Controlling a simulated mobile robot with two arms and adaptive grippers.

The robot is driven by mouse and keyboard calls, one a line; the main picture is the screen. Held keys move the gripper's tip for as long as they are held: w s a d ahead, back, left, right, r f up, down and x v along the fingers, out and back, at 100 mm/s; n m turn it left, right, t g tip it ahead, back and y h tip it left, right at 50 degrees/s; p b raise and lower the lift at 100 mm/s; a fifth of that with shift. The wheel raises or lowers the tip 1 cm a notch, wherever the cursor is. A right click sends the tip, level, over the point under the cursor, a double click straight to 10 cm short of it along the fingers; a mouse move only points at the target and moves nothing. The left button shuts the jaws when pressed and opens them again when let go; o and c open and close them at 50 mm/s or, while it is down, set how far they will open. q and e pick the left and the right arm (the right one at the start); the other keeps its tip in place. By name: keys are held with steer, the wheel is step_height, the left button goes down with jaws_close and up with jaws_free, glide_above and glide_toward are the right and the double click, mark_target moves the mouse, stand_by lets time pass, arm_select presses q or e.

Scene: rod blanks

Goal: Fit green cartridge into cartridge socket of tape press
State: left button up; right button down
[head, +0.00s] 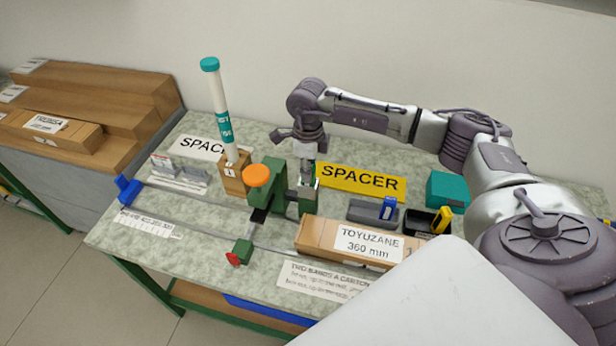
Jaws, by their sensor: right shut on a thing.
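The green tape press (276,190) with an orange knob stands in the middle of the bench. My right gripper (308,152) points down just behind and right of the press. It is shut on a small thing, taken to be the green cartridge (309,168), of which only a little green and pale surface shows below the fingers. A grey metal part of the press lies right under it; I cannot tell whether the cartridge is in the socket or above it. The socket opening is hidden. My left gripper is out of view.
A yellow SPACER sign (360,180) is right of the gripper. A tall white tube with teal cap (222,110) stands in a wooden block at left. A TOYUZANE carton (318,236) lies in front. A teal box (446,190) and dark trays (372,212) are at right.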

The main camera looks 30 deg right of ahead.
steer(key=shift+f, duration=0.5)
steer(key=shift+d, duration=0.1)
steer(key=shift+f, duration=0.1)
steer(key=c, duration=1)
jaws_free()
